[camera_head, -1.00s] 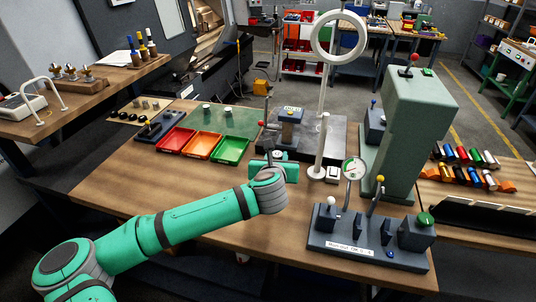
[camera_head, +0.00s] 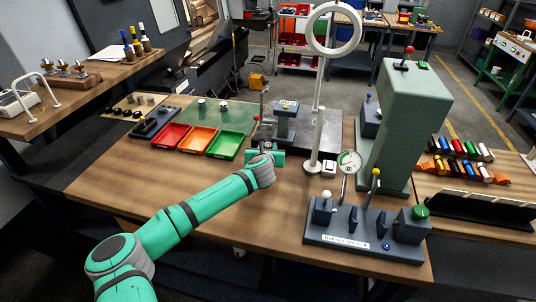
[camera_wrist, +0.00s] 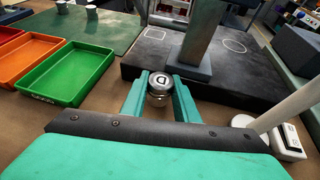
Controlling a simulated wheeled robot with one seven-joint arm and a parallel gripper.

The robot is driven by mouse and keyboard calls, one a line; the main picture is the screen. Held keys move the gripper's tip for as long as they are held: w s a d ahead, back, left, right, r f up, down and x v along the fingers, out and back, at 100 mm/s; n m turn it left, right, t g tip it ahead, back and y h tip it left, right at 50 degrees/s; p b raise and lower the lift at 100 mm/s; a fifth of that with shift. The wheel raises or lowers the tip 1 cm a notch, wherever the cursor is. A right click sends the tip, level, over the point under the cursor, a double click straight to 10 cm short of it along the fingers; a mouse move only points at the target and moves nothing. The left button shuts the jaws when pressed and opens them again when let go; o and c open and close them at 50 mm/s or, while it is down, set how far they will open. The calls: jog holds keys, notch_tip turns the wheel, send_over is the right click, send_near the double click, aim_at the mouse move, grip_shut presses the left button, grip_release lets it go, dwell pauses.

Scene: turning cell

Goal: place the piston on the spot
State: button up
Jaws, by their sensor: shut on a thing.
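The piston (camera_wrist: 160,91), a short silver cylinder with a marked dark top, is upright between the two green fingers of my gripper (camera_wrist: 161,83) in the wrist view. The fingers are shut on it. My gripper also shows in the head view (camera_head: 263,157), just in front of a dark flat plate. Two white outlined spots lie on that plate: a left one (camera_wrist: 155,33) and a right one (camera_wrist: 235,45), either side of a grey post. Both look empty. The piston is in front of the plate's near edge, apart from both spots. Its underside is hidden.
The dark plate (camera_head: 331,145) carries a grey post stand (camera_head: 286,125). A ring lamp (camera_head: 318,100) stands at its right front, beside a small white box (camera_wrist: 286,140). Red, orange and green trays (camera_head: 225,145) are to the left. A gauge fixture (camera_head: 365,240) is at front right.

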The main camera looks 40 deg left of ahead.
jog(key=shift+w+a+f, duration=0.15)
jog(key=shift+a+f, duration=0.05)
jog(key=shift+f, duration=1.55)
jog(key=shift+f, duration=0.1)
jog(key=o, duration=1.1)
